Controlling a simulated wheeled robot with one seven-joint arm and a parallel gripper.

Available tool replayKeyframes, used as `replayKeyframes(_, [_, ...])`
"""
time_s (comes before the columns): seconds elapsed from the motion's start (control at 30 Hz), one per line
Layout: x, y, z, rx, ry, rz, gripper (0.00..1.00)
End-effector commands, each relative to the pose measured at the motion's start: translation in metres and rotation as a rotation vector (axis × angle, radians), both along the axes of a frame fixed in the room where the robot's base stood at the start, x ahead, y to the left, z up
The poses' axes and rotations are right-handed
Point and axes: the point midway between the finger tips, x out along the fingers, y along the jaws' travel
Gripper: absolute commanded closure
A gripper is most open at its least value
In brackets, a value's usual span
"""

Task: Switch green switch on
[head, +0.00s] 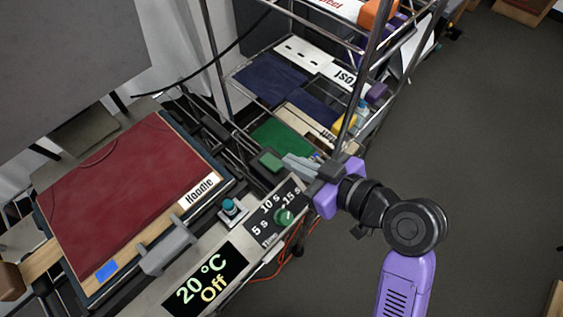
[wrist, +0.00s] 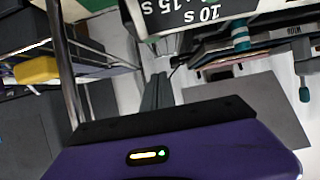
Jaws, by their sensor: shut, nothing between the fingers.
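A machine panel (head: 205,262) has a display reading "20 °C Off" (head: 207,280), a green round dial (head: 284,216) marked in seconds, and a teal push button (head: 231,207). A small green block (head: 270,160) stands just beyond the panel's far end; I cannot tell which of these is the green switch. My gripper (head: 290,164) is shut and empty, its tips close to the green block; contact is unclear. In the wrist view the shut grey fingers (wrist: 156,92) point past the upside-down panel (wrist: 195,17). The teal button (wrist: 240,35) shows at its right.
A red pad labelled "Hoodie" (head: 120,195) lies on the press left of the panel, beside a grey handle (head: 168,248). A wire rack (head: 345,125) holding folded cloths and a yellow item (wrist: 36,70) stands close behind my gripper. Floor at right is clear.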

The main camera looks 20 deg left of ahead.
Motion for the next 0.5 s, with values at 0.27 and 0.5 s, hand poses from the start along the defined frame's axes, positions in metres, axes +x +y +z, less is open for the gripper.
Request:
replayKeyframes(0.27, [0.015,0.047,-0.021,-0.002,0.001,0.003,1.0])
replayKeyframes(0.5, [0.013,0.037,-0.053,-0.001,0.002,-0.001,1.0])
